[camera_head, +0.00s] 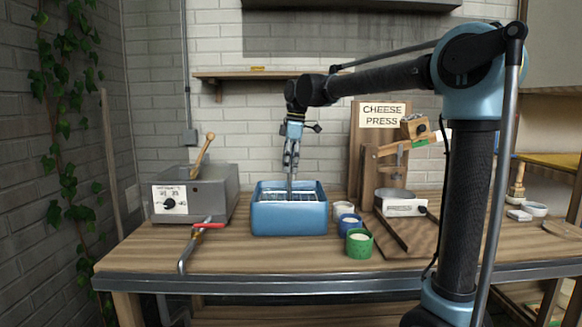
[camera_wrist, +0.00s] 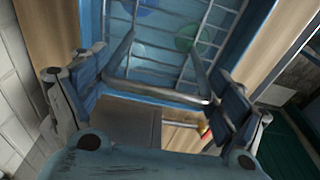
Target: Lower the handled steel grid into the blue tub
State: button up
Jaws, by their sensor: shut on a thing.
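The blue tub (camera_head: 290,220) stands on the workbench, left of its middle. The steel grid (camera_head: 286,196) shows within the tub's opening, close to rim level; how deep it sits is hidden by the front wall. In the wrist view the grid's thin bars (camera_wrist: 165,50) lie across the blue tub, with its handle (camera_wrist: 160,94) rising toward me. My gripper (camera_head: 290,166) points down above the tub and is shut on the handle. Its fingers also show on both sides of the handle in the wrist view (camera_wrist: 160,90).
A grey box with a dial (camera_head: 192,195) and a red-handled clamp (camera_head: 205,228) are left of the tub. White, blue (camera_head: 349,225) and green (camera_head: 359,243) cups stand close on its right. Farther right is the cheese press (camera_head: 381,160). Bench front centre is clear.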

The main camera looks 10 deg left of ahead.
jog(key=shift+f, duration=2.05)
dwell(1.5)
jog(key=o, duration=1.9)
